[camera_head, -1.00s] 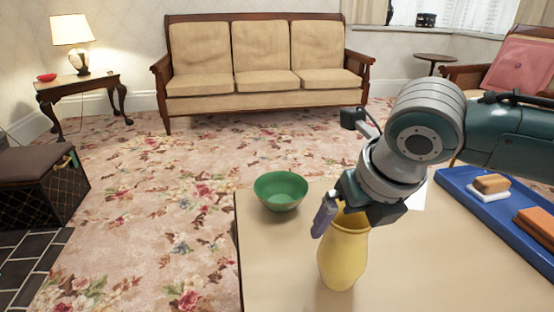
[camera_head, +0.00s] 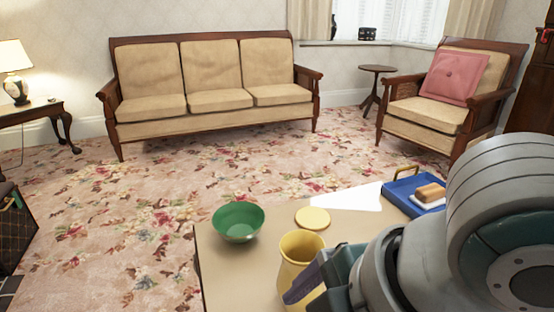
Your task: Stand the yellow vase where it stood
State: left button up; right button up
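The yellow vase (camera_head: 297,262) is upright over the near part of the table (camera_head: 233,277). Its open mouth shows; its lower part is cut off or hidden by my gripper, so I cannot tell whether it touches the table. My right gripper (camera_head: 312,283) comes in from the right, with one grey-purple finger across the front of the vase. The other finger is not clearly visible, so its grip is unclear. A flat yellow disc (camera_head: 312,217) lies on the table just behind the vase. My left gripper is not in view.
A green bowl (camera_head: 238,223) stands at the table's left back edge. A blue tray (camera_head: 402,194) with a sponge on a white dish (camera_head: 430,195) is at the right. A white patch (camera_head: 345,198) lies between disc and tray. My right arm covers the lower right.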

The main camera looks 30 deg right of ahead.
jog(key=s+d+m+g+h, duration=0.1)
jog(key=s+d+m, duration=0.2)
jog(key=s+m, duration=0.4)
jog(key=m, duration=0.6)
jog(key=shift+s+d+f, duration=0.15)
jog(key=shift+d+f, duration=0.05)
jog(key=shift+d, duration=0.15)
notch_tip(320, 180, up, 74)
jog(key=p, duration=7.4)
jog(key=shift+r, duration=0.1)
